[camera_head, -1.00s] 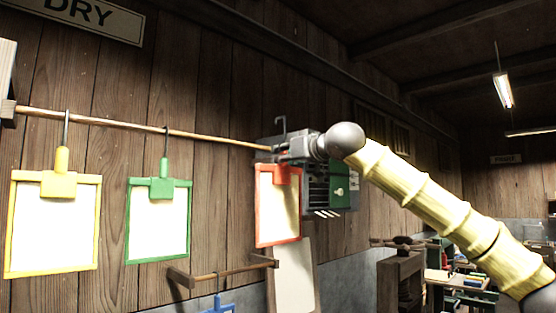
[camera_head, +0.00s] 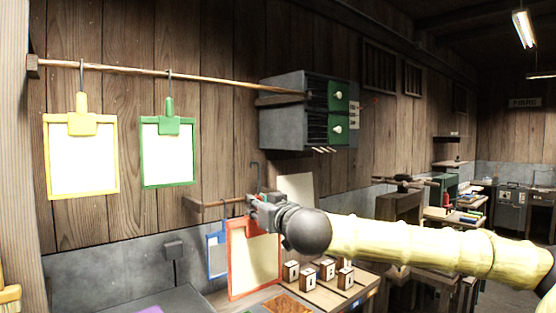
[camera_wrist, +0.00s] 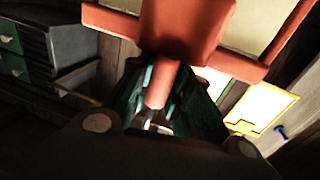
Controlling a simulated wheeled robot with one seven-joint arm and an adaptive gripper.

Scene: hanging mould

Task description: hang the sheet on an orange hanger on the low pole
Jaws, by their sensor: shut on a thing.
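My gripper (camera_head: 258,205) is shut on the stem of the orange hanger (camera_wrist: 180,28). The hanger carries a white sheet in an orange-red frame (camera_head: 231,285), hanging roughly upright below my gripper. The dark wire hook (camera_head: 254,168) stands above my gripper, its top higher in the picture than the low pole (camera_head: 212,204). I see no contact between hook and pole. The low pole is short and wooden, on a wall bracket; its right end is hidden behind my gripper. A blue-framed sheet (camera_head: 217,257) hangs below it, partly covered by the orange frame.
Yellow (camera_head: 82,157) and green (camera_head: 168,152) framed sheets hang on the high pole (camera_head: 215,81). A grey cabinet (camera_head: 285,115) with green drawers is on the wall above right. A bench with several small wooden blocks (camera_head: 327,269) is below my gripper.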

